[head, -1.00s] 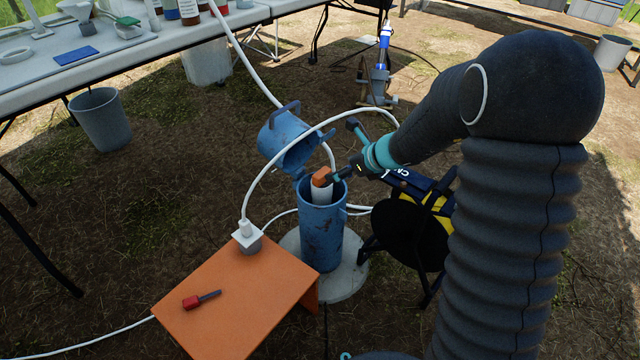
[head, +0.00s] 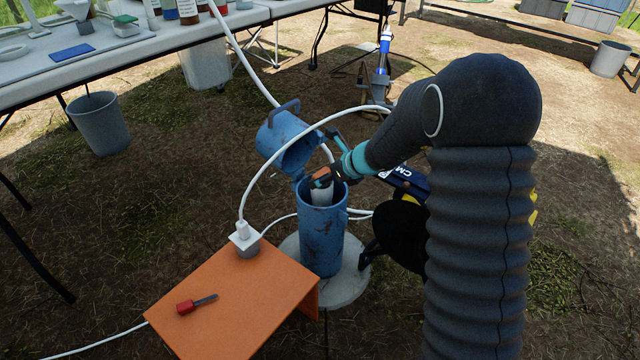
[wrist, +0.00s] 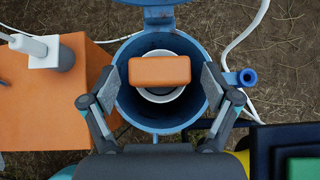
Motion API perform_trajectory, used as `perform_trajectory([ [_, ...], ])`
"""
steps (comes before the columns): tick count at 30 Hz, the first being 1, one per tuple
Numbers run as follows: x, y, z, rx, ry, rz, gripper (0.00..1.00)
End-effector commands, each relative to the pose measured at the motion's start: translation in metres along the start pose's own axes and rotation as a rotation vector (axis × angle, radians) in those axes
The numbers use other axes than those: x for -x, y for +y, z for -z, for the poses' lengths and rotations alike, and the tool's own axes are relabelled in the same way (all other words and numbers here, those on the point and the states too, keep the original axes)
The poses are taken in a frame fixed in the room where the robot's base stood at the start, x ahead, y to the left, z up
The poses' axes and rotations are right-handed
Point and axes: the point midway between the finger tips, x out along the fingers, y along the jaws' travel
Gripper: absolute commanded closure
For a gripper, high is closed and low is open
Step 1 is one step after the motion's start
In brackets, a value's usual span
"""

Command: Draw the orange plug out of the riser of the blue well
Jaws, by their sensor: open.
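The blue well (head: 321,240) stands upright on a round concrete pad, its hinged lid (head: 284,140) tipped open at the back. Inside it is the white riser (head: 322,196), topped by the orange plug (head: 320,180). In the wrist view the orange plug (wrist: 160,70) is a rounded block across the riser mouth (wrist: 160,96). My gripper (wrist: 160,82) is open, with one finger on each side of the plug and a visible gap to both. In the head view my gripper (head: 322,178) partly covers the plug.
An orange low table (head: 235,300) with a red-handled tool (head: 196,304) and a white plug-like fitting (head: 244,236) stands left of the well. A white hose (head: 262,172) arches over the well area. A black and yellow reel is at right.

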Motion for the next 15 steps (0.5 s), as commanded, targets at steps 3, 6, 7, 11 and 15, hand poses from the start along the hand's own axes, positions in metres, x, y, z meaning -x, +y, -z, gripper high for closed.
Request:
perform_trajectory([
  [3, 0.0001, 0.0000, 0.0000, 0.000, 0.000, 0.000, 0.12],
  [6, 0.0001, 0.0000, 0.0000, 0.000, 0.000, 0.000, 0.38],
  [7, 0.0001, 0.0000, 0.0000, 0.000, 0.000, 0.000, 0.45],
  [11, 0.0001, 0.0001, 0.0001, 0.000, 0.000, 0.000, 0.66],
  [15, 0.0005, 0.0001, -0.0003, 0.000, 0.000, 0.000, 0.66],
])
